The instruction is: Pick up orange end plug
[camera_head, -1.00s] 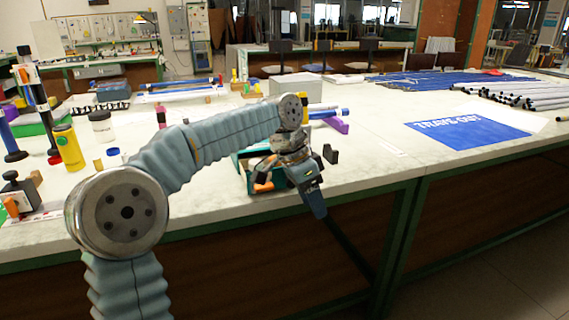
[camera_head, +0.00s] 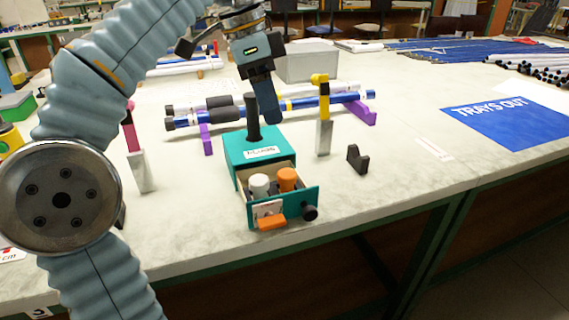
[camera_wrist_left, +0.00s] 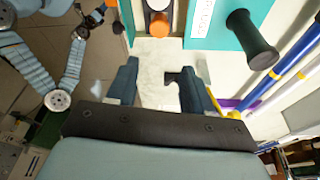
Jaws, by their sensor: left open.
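The orange end plug (camera_head: 288,179) stands in the open drawer of a teal box (camera_head: 244,149), beside a white plug (camera_head: 259,185). In the left wrist view the orange plug (camera_wrist_left: 159,24) is at the top, beyond the fingertips. My left gripper (camera_head: 265,98) is above and behind the drawer, fingers pointing down. In the wrist view its fingers (camera_wrist_left: 157,80) are apart with nothing between them. My other arm shows at the left of the wrist view; its gripper (camera_wrist_left: 94,17) is too small to read.
A black post (camera_head: 253,118) stands up from the box. A blue tube (camera_head: 222,115) lies on purple supports behind. A yellow-topped block (camera_head: 323,130) and a dark bracket (camera_head: 357,159) stand right.

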